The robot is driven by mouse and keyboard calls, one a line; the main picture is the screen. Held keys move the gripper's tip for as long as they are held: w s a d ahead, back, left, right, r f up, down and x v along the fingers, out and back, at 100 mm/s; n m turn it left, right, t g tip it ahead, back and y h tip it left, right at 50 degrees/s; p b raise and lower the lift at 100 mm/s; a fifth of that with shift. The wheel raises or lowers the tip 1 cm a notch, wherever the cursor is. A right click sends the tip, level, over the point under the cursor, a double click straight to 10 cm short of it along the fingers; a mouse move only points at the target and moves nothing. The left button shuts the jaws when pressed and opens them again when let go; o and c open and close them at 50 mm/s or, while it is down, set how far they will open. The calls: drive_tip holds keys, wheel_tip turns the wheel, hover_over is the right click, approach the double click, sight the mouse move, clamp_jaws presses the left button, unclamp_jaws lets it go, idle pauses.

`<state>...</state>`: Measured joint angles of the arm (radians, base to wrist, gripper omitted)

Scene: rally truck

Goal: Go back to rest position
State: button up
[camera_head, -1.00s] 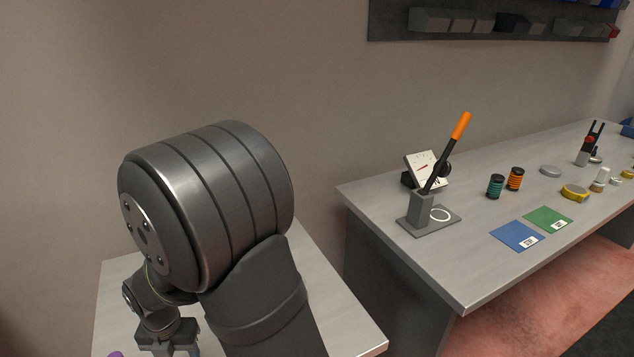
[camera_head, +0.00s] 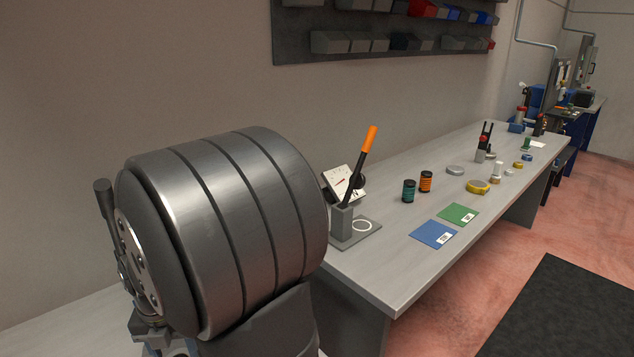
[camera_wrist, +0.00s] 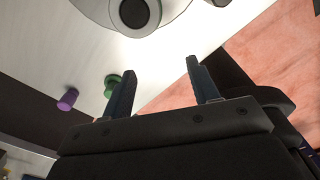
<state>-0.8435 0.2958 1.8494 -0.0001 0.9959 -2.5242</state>
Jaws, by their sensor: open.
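My gripper (camera_wrist: 160,88) is open in the wrist view, its two dark fingers apart with nothing between them. Beyond the fingers is a pale table top (camera_wrist: 75,65) and the reddish floor. In the head view my arm fills the lower left and hides most of the gripper.
A long grey workbench (camera_head: 385,275) stands on the right. It holds a lever with an orange handle (camera_head: 369,139), a blue card (camera_head: 433,234), a green card (camera_head: 458,214), a teal spool (camera_head: 408,191) and an orange spool (camera_head: 426,182). In the wrist view a purple cylinder (camera_wrist: 67,99) and a green cylinder (camera_wrist: 111,85) stand near the gripper. Dark bins (camera_head: 345,42) hang on the wall.

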drive_tip(key=w+d+r+m, duration=0.3)
drive_tip(key=w+d+r, duration=0.1)
drive_tip(key=w+d, duration=0.4)
drive_tip(key=s+a+f, duration=0.2)
drive_tip(key=a+f, duration=0.1)
drive_tip(key=a, duration=0.3)
drive_tip(key=shift+f, duration=0.3)
drive_tip(key=shift+d, duration=0.15)
drive_tip(key=w+d+r, duration=0.1)
drive_tip(key=d+r, duration=0.2)
drive_tip(key=d, duration=0.2)
drive_tip(key=s+a+f+n, duration=0.3)
drive_tip(key=s+a, duration=0.4)
drive_tip(key=shift+a+f, duration=0.2)
drive_tip(key=shift+f, duration=0.05)
